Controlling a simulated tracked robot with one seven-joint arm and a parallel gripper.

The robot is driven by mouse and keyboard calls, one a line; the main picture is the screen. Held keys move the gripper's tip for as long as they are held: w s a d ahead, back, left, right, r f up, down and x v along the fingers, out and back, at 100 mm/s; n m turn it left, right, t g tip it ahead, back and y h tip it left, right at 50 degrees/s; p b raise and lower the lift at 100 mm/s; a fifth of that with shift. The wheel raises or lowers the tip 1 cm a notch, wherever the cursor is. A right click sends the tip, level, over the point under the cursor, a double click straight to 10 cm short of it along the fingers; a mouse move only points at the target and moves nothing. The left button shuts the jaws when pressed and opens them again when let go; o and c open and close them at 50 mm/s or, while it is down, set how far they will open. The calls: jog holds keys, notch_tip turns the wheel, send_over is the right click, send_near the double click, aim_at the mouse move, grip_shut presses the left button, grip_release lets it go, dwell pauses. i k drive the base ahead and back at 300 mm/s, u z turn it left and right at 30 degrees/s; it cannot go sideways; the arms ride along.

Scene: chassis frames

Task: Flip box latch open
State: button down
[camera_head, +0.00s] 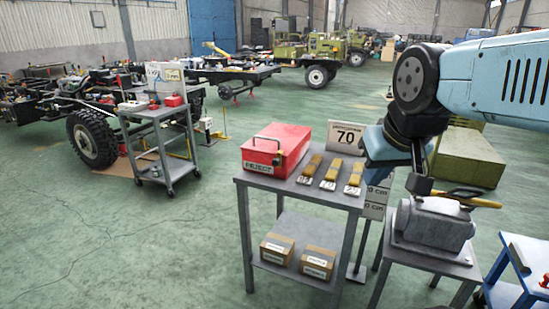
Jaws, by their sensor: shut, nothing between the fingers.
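A red box (276,150) with a white label on its front lies on the upper shelf of a grey metal table. A thin dark and brass-coloured latch (277,158) shows on the box; its exact position is too small to tell. My arm comes in from the right and bends down at a dark joint. My gripper (421,185), a small dark end, hangs well to the right of the box, just above a grey vise. It is shut and empty, apart from the box and latch. Its fingertips are hard to make out.
Cartons (318,262) lie on the lower shelf. Open floor lies left of the table.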

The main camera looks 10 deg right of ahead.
aim_at(277, 162)
jog(key=k, duration=0.25)
jog(key=u, duration=0.25)
jog(key=i, duration=1.15)
jog(key=z, duration=0.05)
